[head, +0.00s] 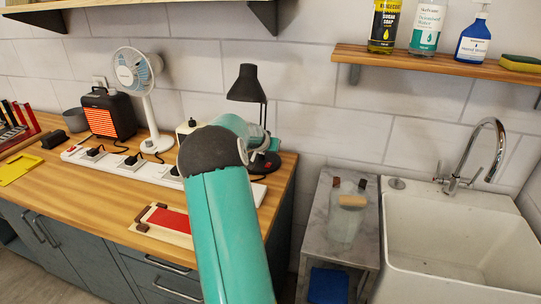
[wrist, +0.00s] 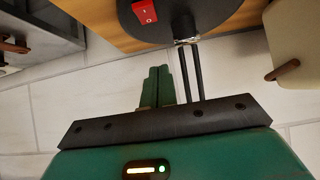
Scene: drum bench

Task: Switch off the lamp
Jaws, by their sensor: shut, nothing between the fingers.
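The black desk lamp (head: 247,84) stands near the right end of the wooden counter, its shade tilted over. I cannot tell whether it is lit. Its dark round base (head: 264,162) is partly covered by my arm. In the wrist view, the base (wrist: 185,25) is at the top, with a red rocker switch (wrist: 145,12) on it and two thin dark stem rods running down. My gripper (wrist: 157,70) is shut and empty, its green fingertips a little below the base in that picture, apart from the switch and left of the rods. In the head view my arm hides it.
A white power strip (head: 115,168) with plugs runs along the counter. A white fan (head: 138,75), a black and orange heater (head: 108,115) and a red-topped board (head: 168,222) are left of my arm. A sink (head: 440,240) and glass jar (head: 345,215) are right.

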